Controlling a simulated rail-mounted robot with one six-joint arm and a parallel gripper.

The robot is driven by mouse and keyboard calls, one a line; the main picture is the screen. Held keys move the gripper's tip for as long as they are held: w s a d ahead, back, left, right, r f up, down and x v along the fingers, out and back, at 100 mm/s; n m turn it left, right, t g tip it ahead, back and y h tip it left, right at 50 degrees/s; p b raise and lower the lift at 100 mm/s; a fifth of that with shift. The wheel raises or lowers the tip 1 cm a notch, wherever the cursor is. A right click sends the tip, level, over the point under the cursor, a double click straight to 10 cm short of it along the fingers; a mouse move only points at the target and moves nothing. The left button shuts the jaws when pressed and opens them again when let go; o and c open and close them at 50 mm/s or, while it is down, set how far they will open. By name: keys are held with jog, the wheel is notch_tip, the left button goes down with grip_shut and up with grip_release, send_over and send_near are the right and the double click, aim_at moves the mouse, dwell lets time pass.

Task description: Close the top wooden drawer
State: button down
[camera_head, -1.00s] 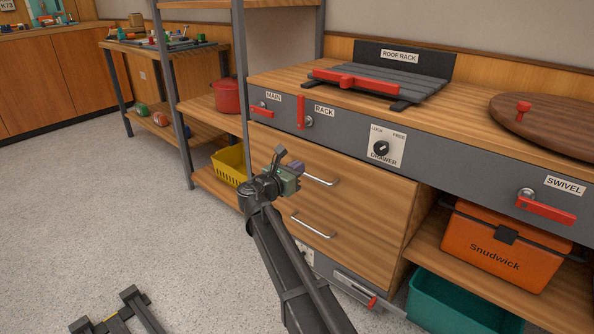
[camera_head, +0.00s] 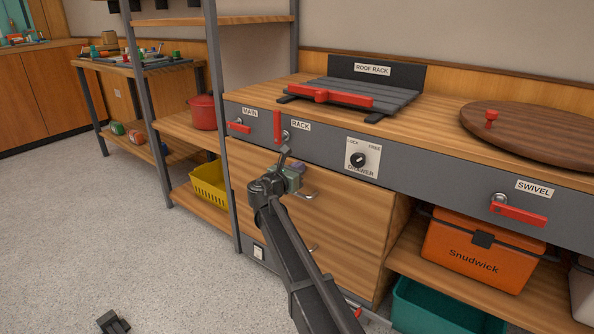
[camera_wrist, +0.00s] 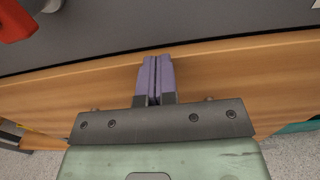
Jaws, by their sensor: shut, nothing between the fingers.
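In the wrist view the fingers (camera_wrist: 155,62) overlap the wooden front (camera_wrist: 230,68), just below the grey panel (camera_wrist: 180,22). Contact with the wood is not clear.
The drawer lock dial (camera_head: 358,160) and red levers (camera_head: 239,128) sit on the panel above. A roof rack (camera_head: 365,96) and round swivel board (camera_head: 535,130) lie on the counter. An orange box (camera_head: 478,255) and teal bin (camera_head: 440,308) stand at right. Floor at left is mostly clear.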

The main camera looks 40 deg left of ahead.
jog(key=shift+w+a, duration=0.1)
jog(key=shift+w, duration=0.9)
jog(key=shift+r, duration=0.1)
jog(key=s, duration=1.4)
jog(key=shift+s, duration=0.3)
